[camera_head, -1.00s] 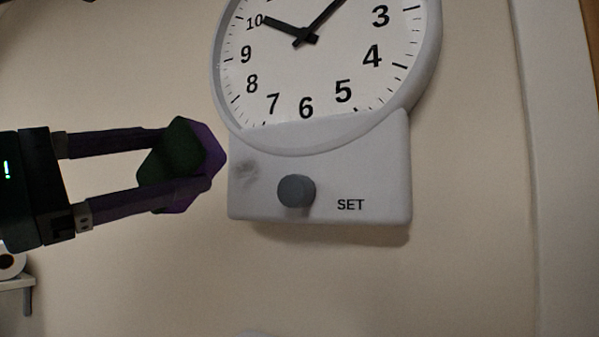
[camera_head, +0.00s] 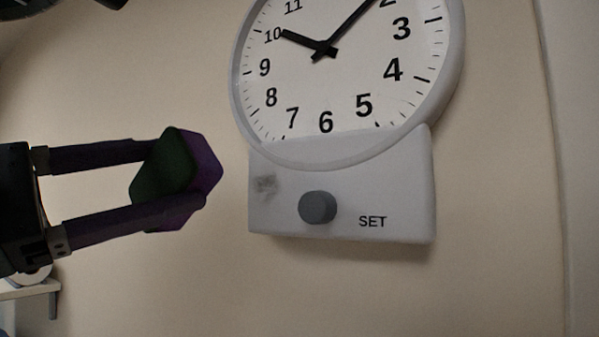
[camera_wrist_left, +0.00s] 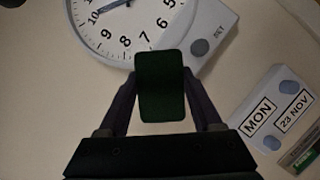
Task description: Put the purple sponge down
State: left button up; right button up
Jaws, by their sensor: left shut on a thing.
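The purple sponge (camera_head: 203,166) has a dark green face and sits between the fingertips of my left gripper (camera_head: 172,177) in the head view. The gripper is shut on it and holds it in the air, left of the wall clock's base and apart from it in the picture. In the left wrist view the sponge (camera_wrist_left: 161,87) shows its green face between the two fingers, in front of the clock. My right gripper is not clearly in view.
A shelf (camera_head: 30,291) shows at lower left. A date display (camera_wrist_left: 275,110) shows in the wrist view.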

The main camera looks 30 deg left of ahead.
aim_at(177, 228)
dwell(0.5)
pick_arm(q)
jog(key=f, duration=0.1)
jog(key=w+f+n+y, duration=0.1)
jog(key=d+f+y, duration=0.1)
jog(key=f, duration=0.1)
jog(key=shift+w+d+f+t, duration=0.1)
jog(key=shift+w+t, duration=0.1)
jog(key=shift+t, duration=0.2)
jog(key=s+d+f+n+y, duration=0.3)
jog(key=s+d+f+y, duration=0.2)
jog(key=f, duration=0.5)
jog(key=shift+s+d+f+t+y, duration=0.3)
jog(key=shift+s+d+t+y, duration=0.1)
jog(key=shift+s+d, duration=0.5)
